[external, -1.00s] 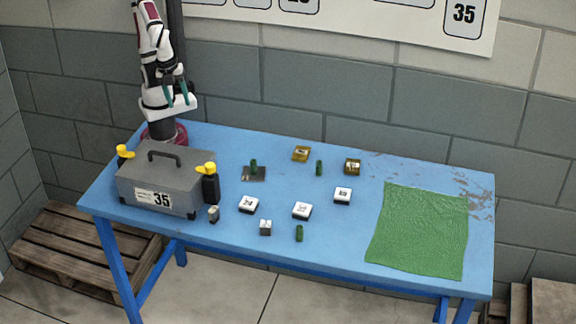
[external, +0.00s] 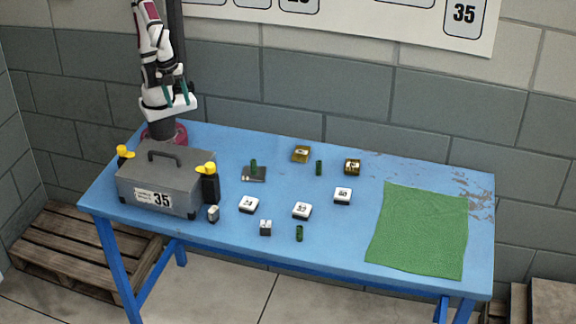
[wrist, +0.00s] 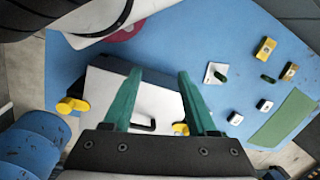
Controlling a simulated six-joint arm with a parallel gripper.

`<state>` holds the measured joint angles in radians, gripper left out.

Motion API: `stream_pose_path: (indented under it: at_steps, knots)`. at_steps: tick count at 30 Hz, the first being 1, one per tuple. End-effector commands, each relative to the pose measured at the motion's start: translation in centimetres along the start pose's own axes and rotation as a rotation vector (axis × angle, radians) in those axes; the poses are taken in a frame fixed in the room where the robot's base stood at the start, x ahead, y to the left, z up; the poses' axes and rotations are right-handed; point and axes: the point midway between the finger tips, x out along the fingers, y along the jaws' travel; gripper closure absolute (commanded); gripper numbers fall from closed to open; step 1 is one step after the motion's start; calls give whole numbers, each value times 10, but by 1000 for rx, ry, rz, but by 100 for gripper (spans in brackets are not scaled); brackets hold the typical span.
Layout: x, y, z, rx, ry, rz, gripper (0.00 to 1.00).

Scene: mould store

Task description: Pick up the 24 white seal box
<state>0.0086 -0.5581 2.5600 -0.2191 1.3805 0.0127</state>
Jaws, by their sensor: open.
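Three flat white-topped boxes with dark numbers lie on the blue table: one left of centre (external: 249,204), one nearer the middle (external: 302,210) and one farther right (external: 343,195). Their numbers are too small to read surely, so I cannot tell which is the 24. Two white boxes show in the wrist view, one at the lower right (wrist: 235,118) and one beyond it (wrist: 264,105). My gripper (external: 176,95) is open and empty, high above the table's left end, well away from the boxes. Its teal fingers (wrist: 160,75) stand apart over the grey toolbox in the wrist view.
The grey toolbox (external: 165,180), marked 35 with yellow-topped latches, stands at the table's left. A green cloth (external: 418,232) covers the right.

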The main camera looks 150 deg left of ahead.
Motion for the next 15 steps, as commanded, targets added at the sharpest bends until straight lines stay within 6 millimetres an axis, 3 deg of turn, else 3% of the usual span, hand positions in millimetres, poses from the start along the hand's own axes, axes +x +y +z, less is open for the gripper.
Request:
stream_pose_path:
  at_steps: [1, 6, 15]
  knots:
    - [0, 0, 0, 0, 0, 0, 31]
    - [0, 0, 0, 0, 0, 0, 5]
    - [-1, 0, -4, -56, -14, 35, 5]
